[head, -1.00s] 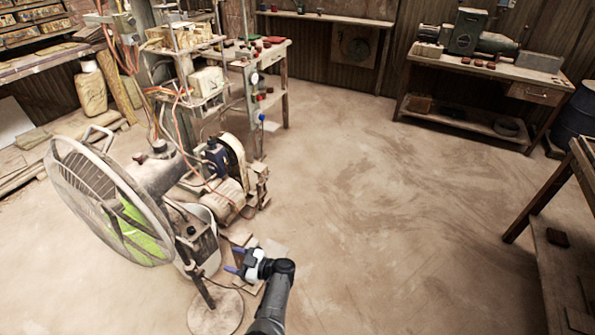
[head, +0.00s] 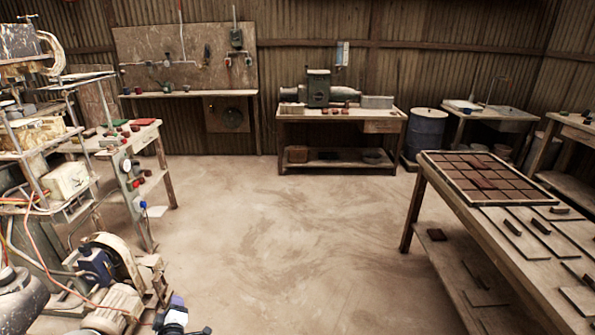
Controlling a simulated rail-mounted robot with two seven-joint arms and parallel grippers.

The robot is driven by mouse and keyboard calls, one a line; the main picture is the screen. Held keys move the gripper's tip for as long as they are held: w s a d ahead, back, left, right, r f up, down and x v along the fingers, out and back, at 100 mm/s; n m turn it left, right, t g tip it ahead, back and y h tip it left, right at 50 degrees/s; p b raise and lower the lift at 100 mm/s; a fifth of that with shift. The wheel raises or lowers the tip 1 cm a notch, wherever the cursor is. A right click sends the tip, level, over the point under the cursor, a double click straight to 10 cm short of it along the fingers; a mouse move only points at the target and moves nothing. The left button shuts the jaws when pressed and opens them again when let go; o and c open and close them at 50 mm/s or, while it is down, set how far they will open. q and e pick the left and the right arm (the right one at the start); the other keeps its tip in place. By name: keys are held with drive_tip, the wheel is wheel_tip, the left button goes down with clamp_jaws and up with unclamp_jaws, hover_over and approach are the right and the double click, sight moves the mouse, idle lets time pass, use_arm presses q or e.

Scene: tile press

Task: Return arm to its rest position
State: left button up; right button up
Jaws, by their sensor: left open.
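My left gripper (head: 168,312) shows at the bottom edge of the head view, left of centre, with purple fingertips. It is open, with nothing seen between the fingers. Most of my left arm is cut off below the frame. The gripper is low, just right of the motor unit (head: 120,300) of the press machine; I cannot tell whether they touch. My right gripper is not in view.
The tile press machine (head: 66,180) with hoses stands at the left. A wooden table (head: 455,215) with a tray of brown tiles (head: 478,171) is at the right. A workbench (head: 338,114) and a blue barrel (head: 426,132) stand at the back. The middle floor (head: 290,250) is clear.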

use_arm(q)
drive_tip(key=s+d+r+m+h, duration=0.1)
drive_tip(key=d+r+m+h, duration=0.2)
drive_tip(key=r+m+h, duration=0.75)
drive_tip(key=s+d+r+g+y+p, duration=0.1)
drive_tip(key=s+d+r+g+y, duration=0.3)
drive_tip(key=s+r, duration=0.5)
drive_tip(key=s+d+f+m+p, duration=0.1)
drive_tip(key=s+d+f+m, duration=0.15)
drive_tip(key=s+d, duration=0.45)
drive_tip(key=s+d+f+m+p, duration=0.1)
drive_tip(key=s+d+m+p, duration=0.15)
drive_tip(key=s, duration=0.85)
drive_tip(key=s+d+f+m+g+p, duration=0.1)
drive_tip(key=s+d+f+g, duration=0.3)
drive_tip(key=s, duration=0.6)
drive_tip(key=s+a+f+m+g+p, duration=0.1)
drive_tip(key=s+f+g, duration=0.1)
drive_tip(key=s+f, duration=0.55)
wheel_tip(320, 180, up, 38)
drive_tip(key=s+p, duration=0.1)
drive_tip(key=p, duration=3.6)
drive_tip(key=shift+d+r+h, duration=0.2)
drive_tip(key=shift+h, duration=0.15)
